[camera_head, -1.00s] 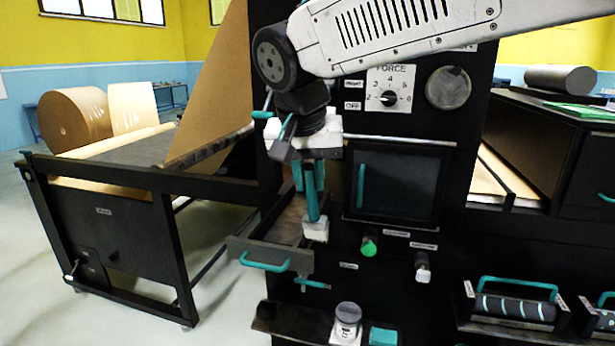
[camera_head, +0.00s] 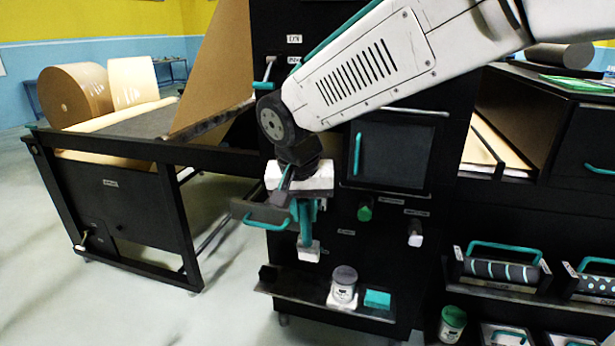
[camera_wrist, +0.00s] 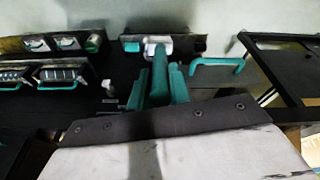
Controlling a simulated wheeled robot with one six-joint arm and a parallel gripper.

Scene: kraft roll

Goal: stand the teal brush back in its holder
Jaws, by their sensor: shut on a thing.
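The teal brush (camera_head: 308,237) has a teal handle and a pale block at its lower end. My gripper (camera_head: 303,213) is shut on the handle and holds the brush roughly upright, pale end down, in front of the black machine. In the wrist view the brush handle (camera_wrist: 160,72) stands between my teal fingers (camera_wrist: 160,92). A small black block-like piece (camera_head: 268,276) at the left end of the low shelf looks like the holder. The brush appears above the shelf, right of this piece. Whether the holder has an opening is too dark to tell.
The low shelf (camera_head: 320,297) also bears a white jar with a grey lid (camera_head: 344,284) and a teal block (camera_head: 377,299). A drawer with a teal handle (camera_head: 263,226) juts out behind and left of my gripper.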

